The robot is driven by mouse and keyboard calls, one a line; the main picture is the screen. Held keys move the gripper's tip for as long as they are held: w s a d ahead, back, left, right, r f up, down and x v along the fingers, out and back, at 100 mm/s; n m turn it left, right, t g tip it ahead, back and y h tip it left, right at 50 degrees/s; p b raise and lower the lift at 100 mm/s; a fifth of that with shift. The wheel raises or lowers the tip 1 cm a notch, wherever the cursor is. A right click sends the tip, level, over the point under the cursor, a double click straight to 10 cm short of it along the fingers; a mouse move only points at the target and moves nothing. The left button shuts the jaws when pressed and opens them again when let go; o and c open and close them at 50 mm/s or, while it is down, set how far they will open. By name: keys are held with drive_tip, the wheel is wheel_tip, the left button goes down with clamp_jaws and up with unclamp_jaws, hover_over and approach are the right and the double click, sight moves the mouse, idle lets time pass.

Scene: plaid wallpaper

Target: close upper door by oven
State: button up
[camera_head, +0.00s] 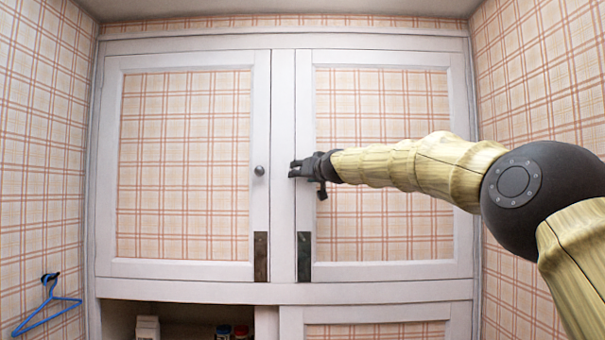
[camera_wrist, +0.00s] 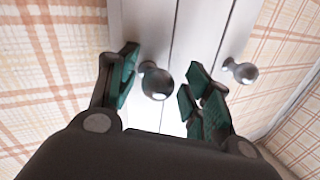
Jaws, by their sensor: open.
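A white cupboard has two upper doors with plaid panels, a left door (camera_head: 185,165) and a right door (camera_head: 385,240). Both look flush with the frame. The left door's round knob (camera_head: 259,171) is in plain view. My gripper (camera_head: 297,169) is at the inner edge of the right door and hides that door's knob in the head view. In the wrist view my gripper (camera_wrist: 160,75) is open, with a dark round knob (camera_wrist: 157,82) between its fingers. Contact with the knob cannot be told. A second knob (camera_wrist: 242,72) shows outside the fingers.
Dark metal plates (camera_head: 260,257) sit at the doors' lower inner corners. Below, an open compartment holds a white box (camera_head: 147,328) and jars (camera_head: 223,332). A lower right door (camera_head: 376,332) shows beside it. A blue hanger (camera_head: 47,305) hangs on the left wall.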

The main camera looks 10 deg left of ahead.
drive_tip(key=shift+s+a, duration=0.1)
drive_tip(key=shift+a, duration=0.15)
drive_tip(key=shift+d, duration=0.15)
drive_tip(key=v, duration=1.2)
idle(0.3)
idle(0.5)
drive_tip(key=shift+x, duration=6.05)
drive_tip(key=shift+s+d, duration=0.1)
drive_tip(key=shift+s, duration=0.05)
